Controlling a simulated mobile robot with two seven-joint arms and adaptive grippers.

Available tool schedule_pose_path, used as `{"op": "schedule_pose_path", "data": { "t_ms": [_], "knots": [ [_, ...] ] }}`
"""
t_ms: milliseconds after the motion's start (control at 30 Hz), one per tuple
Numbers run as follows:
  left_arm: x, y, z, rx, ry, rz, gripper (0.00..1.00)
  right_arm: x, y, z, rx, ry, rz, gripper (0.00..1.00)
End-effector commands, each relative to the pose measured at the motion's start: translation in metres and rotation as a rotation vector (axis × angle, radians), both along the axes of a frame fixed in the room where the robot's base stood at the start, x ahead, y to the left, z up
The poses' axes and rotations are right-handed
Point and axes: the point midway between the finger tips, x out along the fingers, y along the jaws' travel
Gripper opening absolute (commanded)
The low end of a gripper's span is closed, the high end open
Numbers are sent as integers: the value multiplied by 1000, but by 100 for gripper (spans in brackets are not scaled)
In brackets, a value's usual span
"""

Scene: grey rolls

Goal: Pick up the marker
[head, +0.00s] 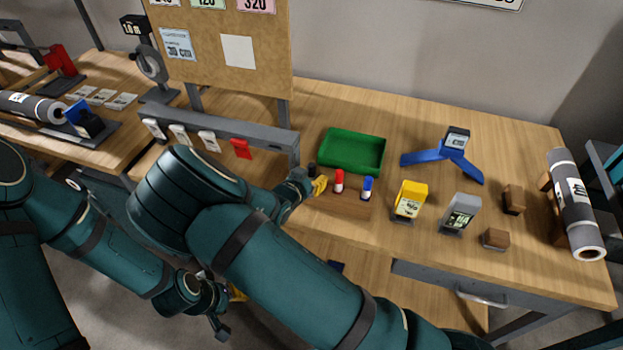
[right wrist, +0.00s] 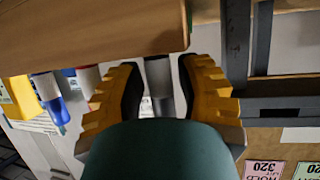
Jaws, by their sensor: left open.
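A dark-capped marker (head: 311,169) shows beside the red marker (head: 339,181) and the blue marker (head: 367,188), which stand upright in a wooden block (head: 341,202). My right gripper (head: 313,186) is at the block's left end, partly hidden by its own arm. In the right wrist view it is open (right wrist: 160,72), with a grey marker (right wrist: 159,78) between its yellow fingers and a narrow gap on each side. The blue marker (right wrist: 49,98) and red marker (right wrist: 88,78) are left of the fingers there. My left gripper (head: 228,306) is open and low in front of the table, mostly hidden.
A green tray (head: 352,153) lies behind the block. A yellow box (head: 409,200) and a grey display (head: 460,212) stand to the right. A blue stand (head: 445,158) and a grey roll (head: 575,205) are further right. A grey rail (head: 222,133) with tags stands at the left.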

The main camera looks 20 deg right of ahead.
Motion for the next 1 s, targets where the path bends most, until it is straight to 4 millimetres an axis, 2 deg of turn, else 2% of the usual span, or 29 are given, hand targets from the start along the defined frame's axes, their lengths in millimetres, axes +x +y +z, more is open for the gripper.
{"op": "schedule_pose_path", "data": {
  "t_ms": [33,67,100,533,667,1000],
  "knots": [
    [0,0,0,0,0,0,47,0,0,0,0,0,0,14],
    [0,0,0,0,0,0,47,0,0,0,0,0,0,3],
    [0,0,0,0,0,0,47,0,0,0,0,0,0,0],
    [0,0,1,0,-1,0,47,0,0,4,1,0,0,0],
    [2,0,5,0,-3,2,47,0,0,22,3,-2,-2,0],
    [7,1,20,4,-15,11,47,0,0,84,4,-2,-1,0]
  ]
}}
